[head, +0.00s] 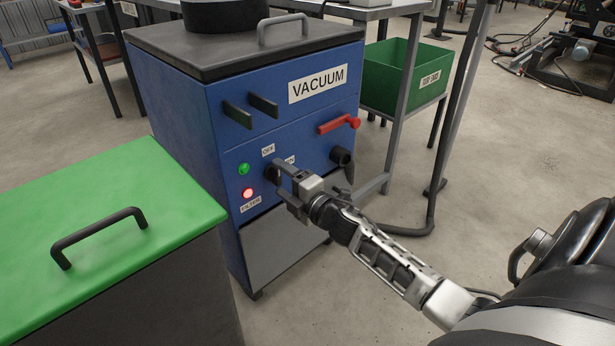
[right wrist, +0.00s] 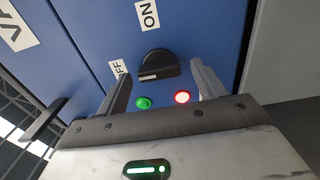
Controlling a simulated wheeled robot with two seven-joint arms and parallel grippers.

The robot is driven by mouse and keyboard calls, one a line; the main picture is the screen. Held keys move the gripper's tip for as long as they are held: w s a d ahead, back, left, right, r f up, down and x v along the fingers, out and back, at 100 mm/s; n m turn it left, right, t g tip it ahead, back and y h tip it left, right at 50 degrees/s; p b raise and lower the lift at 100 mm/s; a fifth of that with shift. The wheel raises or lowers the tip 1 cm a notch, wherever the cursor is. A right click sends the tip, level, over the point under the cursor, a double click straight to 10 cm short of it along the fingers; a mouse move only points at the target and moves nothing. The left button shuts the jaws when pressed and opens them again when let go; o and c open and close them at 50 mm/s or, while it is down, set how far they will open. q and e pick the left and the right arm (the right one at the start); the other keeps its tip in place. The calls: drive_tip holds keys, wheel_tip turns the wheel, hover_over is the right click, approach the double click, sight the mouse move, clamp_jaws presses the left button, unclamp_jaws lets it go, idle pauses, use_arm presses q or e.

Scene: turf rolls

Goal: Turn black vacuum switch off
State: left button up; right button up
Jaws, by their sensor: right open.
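The blue vacuum unit (head: 290,123) stands in the middle of the head view, with a white VACUUM label. Its black switch (right wrist: 158,66) shows in the right wrist view, between an ON label (right wrist: 148,14) and a partly hidden OFF label (right wrist: 118,70). A white mark shows on its lower left edge; its setting is unclear. In the head view the switch (head: 271,172) is partly hidden by my gripper. My right gripper (head: 283,180) is open at the panel, its fingers on either side of the switch; contact is unclear. My left gripper is out of view.
A green light (head: 243,169) and a glowing red light (head: 248,193) are left of the switch. A red handle (head: 338,124) and a black port (head: 341,156) are to its right. A green-lidded box (head: 100,215) stands at left, a green bin (head: 400,85) behind.

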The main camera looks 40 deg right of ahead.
use_arm(q)
drive_tip(key=p, duration=0.1)
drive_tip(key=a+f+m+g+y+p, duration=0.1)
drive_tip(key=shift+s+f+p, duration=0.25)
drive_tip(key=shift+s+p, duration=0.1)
drive_tip(key=shift+p, duration=0.05)
use_arm(e)
drive_tip(key=s+d, duration=0.1)
drive_tip(key=s, duration=1.3)
drive_tip(key=shift+s, duration=0.4)
